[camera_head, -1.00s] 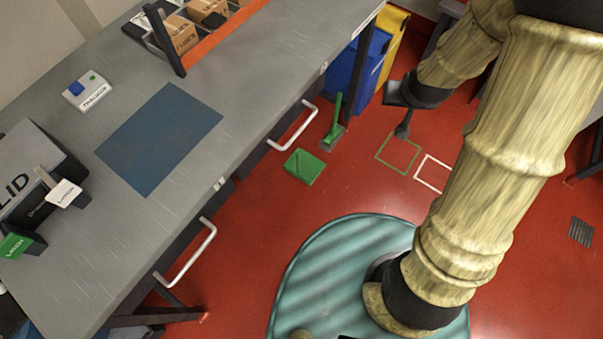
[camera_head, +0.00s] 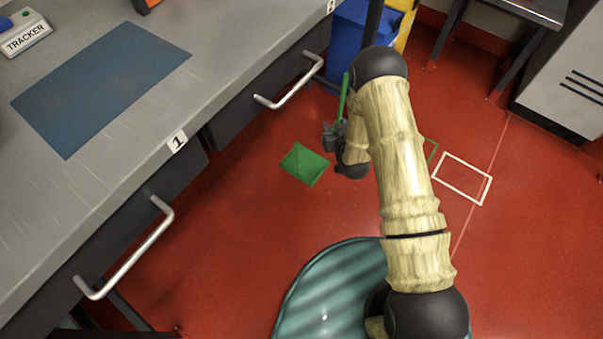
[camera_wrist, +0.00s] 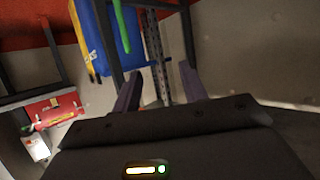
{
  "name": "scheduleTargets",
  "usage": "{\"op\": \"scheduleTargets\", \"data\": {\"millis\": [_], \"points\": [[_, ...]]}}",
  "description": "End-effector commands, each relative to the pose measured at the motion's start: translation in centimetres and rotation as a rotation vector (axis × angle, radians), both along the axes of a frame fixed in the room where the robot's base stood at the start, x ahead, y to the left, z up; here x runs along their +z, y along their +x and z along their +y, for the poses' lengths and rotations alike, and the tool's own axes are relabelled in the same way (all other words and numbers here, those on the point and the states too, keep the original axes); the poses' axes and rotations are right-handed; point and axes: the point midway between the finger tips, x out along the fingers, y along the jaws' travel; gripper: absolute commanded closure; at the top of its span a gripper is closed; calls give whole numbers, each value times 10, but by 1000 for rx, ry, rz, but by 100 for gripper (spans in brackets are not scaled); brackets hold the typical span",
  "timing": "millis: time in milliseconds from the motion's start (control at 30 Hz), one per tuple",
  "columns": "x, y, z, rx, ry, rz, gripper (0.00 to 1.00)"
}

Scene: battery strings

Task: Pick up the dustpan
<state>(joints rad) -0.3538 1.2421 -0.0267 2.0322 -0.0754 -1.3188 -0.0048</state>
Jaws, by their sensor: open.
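The green dustpan (camera_head: 304,164) lies on the red floor beside the workbench in the head view. A thin green upright handle (camera_head: 344,95) stands just behind and to the right of it. My gripper (camera_head: 334,130) is small and partly hidden by my arm, low beside that handle and to the right of the dustpan. In the wrist view my gripper (camera_wrist: 159,88) has its two dark fingers apart with nothing between them. I cannot make out the dustpan pan in the wrist view.
The grey workbench (camera_head: 235,55) with drawer handles borders the left. A blue bin (camera_head: 345,40) and a yellow bin (camera_head: 404,30) stand behind the handle. A white floor outline (camera_head: 462,178) lies to the right, near a grey cabinet (camera_head: 565,85). Floor in front of the dustpan is clear.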

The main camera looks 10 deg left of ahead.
Motion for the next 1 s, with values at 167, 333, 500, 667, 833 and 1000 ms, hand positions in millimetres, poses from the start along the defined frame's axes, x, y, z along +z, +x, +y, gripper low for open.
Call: {"op": "scheduleTargets", "data": {"millis": [167, 333, 500, 667, 833, 1000], "points": [[-102, -23, 22, 61, 53, -99, 57], [-176, -54, 35, 115, 113, -197, 57], [-233, -87, 41, 159, 172, -282, 57], [-251, -103, 41, 178, 203, -324, 57], [-248, -104, 41, 180, 207, -330, 57], [-248, -104, 41, 179, 206, -329, 57]]}}
